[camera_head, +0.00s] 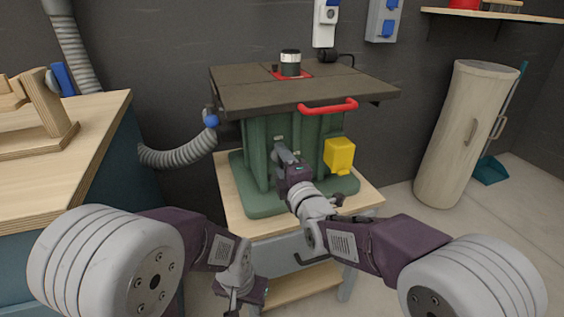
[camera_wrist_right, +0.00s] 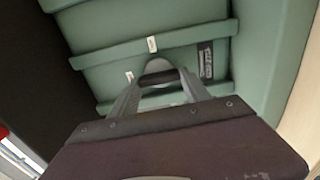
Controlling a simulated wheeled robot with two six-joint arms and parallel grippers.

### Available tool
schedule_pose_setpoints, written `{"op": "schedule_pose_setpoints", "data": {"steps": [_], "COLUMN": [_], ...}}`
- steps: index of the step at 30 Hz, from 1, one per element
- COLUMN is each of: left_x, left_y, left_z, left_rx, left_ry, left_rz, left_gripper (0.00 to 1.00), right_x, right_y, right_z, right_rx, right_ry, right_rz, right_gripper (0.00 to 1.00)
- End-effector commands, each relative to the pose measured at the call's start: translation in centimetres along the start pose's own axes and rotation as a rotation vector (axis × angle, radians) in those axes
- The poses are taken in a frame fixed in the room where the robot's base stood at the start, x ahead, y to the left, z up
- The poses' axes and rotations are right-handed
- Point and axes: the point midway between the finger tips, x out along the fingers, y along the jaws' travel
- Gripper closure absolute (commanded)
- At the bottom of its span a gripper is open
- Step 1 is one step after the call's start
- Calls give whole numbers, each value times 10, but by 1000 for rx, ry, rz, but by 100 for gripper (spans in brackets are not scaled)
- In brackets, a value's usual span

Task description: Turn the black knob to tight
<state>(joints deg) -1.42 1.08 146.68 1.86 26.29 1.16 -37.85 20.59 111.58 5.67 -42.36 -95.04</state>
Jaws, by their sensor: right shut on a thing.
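The green machine cabinet (camera_head: 258,150) stands under a dark flat top (camera_head: 300,88). My right gripper (camera_head: 279,149) reaches its front face, left of the yellow box. In the right wrist view its two grey fingers (camera_wrist_right: 160,92) are shut on the black knob (camera_wrist_right: 157,79), whose ends the fingers partly hide. A grey rounded piece shows just behind the knob. Small white marks (camera_wrist_right: 152,44) sit on the green ribs near it; whether one marks tight cannot be read. My left gripper (camera_head: 236,296) hangs low, left of the stand and away from the knob; its jaws are unclear.
A yellow box (camera_head: 339,155) and a red handle (camera_head: 328,106) are close to the right of my right gripper. A wooden workbench (camera_head: 75,145) stands at left, with a grey hose (camera_head: 180,155) behind. A tall pale bin (camera_head: 462,135) stands at right, with clear floor before it.

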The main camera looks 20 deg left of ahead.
Motion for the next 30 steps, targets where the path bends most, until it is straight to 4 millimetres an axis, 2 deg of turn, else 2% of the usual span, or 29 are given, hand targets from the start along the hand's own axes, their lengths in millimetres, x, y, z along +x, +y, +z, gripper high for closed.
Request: {"op": "schedule_pose_setpoints", "data": {"steps": [1, 3, 14, 17, 24, 30], "left_x": [0, 0, -3, -9, -23, -21], "left_y": [0, 0, 0, 0, 0, 0], "left_z": [0, 0, 0, -1, -2, -2], "left_rx": [0, 0, 0, 0, 0, 0], "left_ry": [0, 0, 0, 0, 0, 0], "left_rz": [0, 0, 0, 0, 0, 0], "left_gripper": [64, 64, 64, 64, 64, 64], "right_x": [0, 0, -5, -20, -69, -90], "right_y": [-2, -2, 0, 2, 2, -1], "right_z": [0, 0, 0, 0, 0, 0], "right_rx": [-3, -3, -1, -1, -1, -1], "right_ry": [1, 1, 1, 1, 1, 0], "right_rz": [-4, -4, -3, -3, -3, -2], "right_gripper": [37, 24, 24, 24, 24, 24]}}
